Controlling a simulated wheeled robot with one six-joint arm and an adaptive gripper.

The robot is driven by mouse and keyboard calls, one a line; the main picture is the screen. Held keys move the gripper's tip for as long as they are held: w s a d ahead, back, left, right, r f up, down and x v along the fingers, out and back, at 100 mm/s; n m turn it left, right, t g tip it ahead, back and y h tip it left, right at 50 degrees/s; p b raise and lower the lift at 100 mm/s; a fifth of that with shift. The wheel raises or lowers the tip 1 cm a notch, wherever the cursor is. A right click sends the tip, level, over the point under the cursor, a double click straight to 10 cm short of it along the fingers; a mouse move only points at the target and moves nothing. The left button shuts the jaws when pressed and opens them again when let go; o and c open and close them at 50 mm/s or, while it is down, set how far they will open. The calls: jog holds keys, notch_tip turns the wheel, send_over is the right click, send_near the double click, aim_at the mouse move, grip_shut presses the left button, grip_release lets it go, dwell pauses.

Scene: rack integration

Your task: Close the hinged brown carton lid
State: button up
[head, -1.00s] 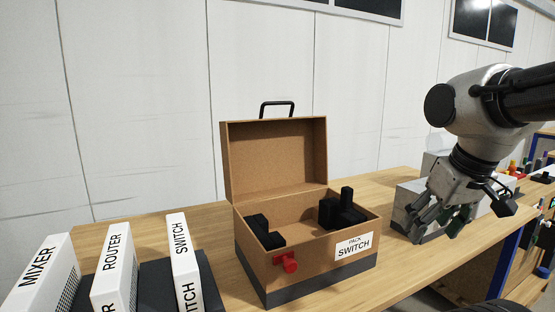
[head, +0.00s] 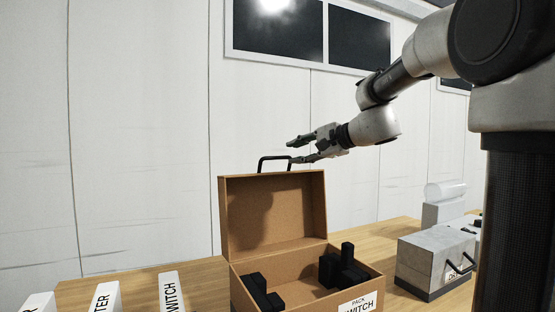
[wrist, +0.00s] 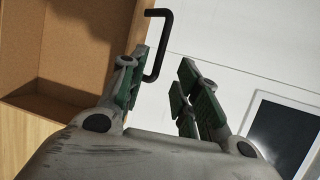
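The brown carton (head: 305,297) stands on the wooden table with its hinged lid (head: 272,212) upright and open. A dark handle (head: 274,159) sticks up from the lid's top edge. Black items (head: 342,266) lie inside the carton. My gripper (head: 291,151) is open and empty, just above and right of the handle in the head view, pointing left. In the wrist view, the lid (wrist: 72,45) fills the upper left, and the handle (wrist: 158,45) reaches toward my gripper (wrist: 160,85), close to the left finger. I cannot tell whether they touch.
White labelled boxes (head: 172,292) stand left of the carton. A grey case (head: 435,262) with a handle stands on the table (head: 190,264) to its right. A white panelled wall (head: 140,150) with dark windows (head: 275,28) lies behind.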

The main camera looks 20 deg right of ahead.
aim_at(283, 157)
jog(key=x, duration=0.7)
grip_shut()
